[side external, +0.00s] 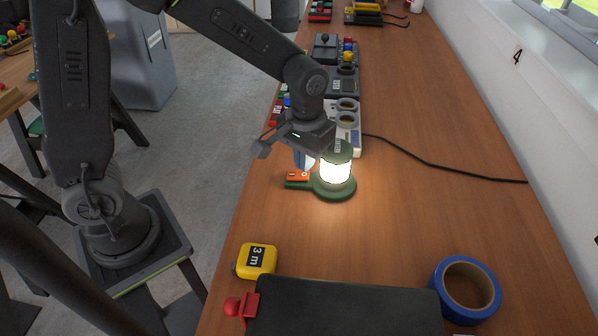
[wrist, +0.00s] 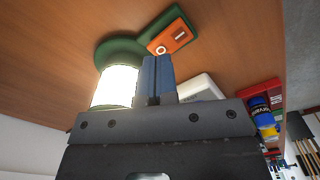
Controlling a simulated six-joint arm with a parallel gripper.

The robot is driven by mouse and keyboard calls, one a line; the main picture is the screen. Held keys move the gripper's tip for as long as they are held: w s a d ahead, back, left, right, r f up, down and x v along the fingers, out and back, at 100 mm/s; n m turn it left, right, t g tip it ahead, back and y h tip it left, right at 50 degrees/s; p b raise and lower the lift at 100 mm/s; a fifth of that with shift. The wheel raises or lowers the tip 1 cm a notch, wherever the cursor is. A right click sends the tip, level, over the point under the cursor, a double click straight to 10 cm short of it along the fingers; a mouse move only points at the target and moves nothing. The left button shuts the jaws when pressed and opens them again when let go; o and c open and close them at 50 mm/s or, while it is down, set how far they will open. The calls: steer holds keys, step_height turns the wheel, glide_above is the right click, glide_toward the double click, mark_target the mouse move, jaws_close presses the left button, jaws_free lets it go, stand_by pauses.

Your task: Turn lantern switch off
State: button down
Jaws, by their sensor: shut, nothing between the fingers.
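The lantern (side external: 336,172) stands upright on the wooden table, with a green base and cap. Its lamp glows bright white, and it also shows in the wrist view (wrist: 116,86). An orange switch (side external: 298,175) with white markings sits on a green arm reaching left from the base. The wrist view shows this switch (wrist: 170,37) just past my fingertips. My gripper (side external: 305,163) points down beside the lantern, close to the switch. Its blue fingers (wrist: 157,62) are shut with nothing between them. I cannot tell whether they touch the switch.
A yellow tape measure (side external: 260,259), a black case (side external: 345,308) and a blue tape roll (side external: 466,290) lie nearer the camera. Behind the lantern are a light device with round openings (side external: 348,120) and a black cable (side external: 440,159). The table's right middle is largely clear.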

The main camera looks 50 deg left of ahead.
mark_target(305, 175)
steer(key=shift+f, duration=0.1)
step_height(305, 175, up, 7)
stand_by(0.9)
steer(key=s+a+r+m+t, duration=0.1)
steer(key=s+a+r+t, duration=0.1)
steer(key=s, duration=0.5)
steer(key=s+a+r+m+t, duration=0.2)
steer(key=s+a+r+t, duration=0.1)
steer(key=s, duration=0.4)
steer(key=shift+s+r+t, duration=0.2)
steer(key=shift+r+t, duration=0.1)
steer(key=shift+r, duration=0.55)
